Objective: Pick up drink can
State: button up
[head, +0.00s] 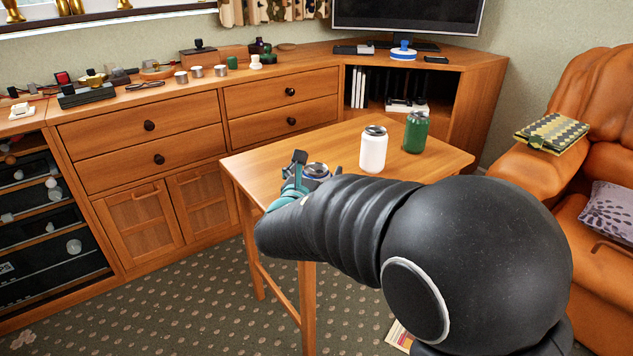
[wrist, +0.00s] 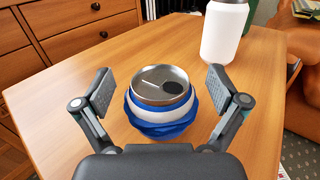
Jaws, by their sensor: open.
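A blue and white drink can (wrist: 160,105) with a silver top stands on the small wooden table (wrist: 75,80). Its lower part looks blue and wavy in the wrist view. In the head view only the can's top (head: 316,170) shows; my arm hides the rest. My gripper (wrist: 160,84) is open, with one finger on each side of the can and a visible gap on both sides. In the head view my gripper (head: 312,172) is mostly hidden by my arm.
A white can-like container (head: 373,150) and a green one (head: 416,133) stand farther back on the table. A wooden cabinet (head: 190,130) with small items runs along the wall. An orange armchair (head: 575,180) is at right. The table's left part is clear.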

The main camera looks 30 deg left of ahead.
jog(key=c, duration=1.1)
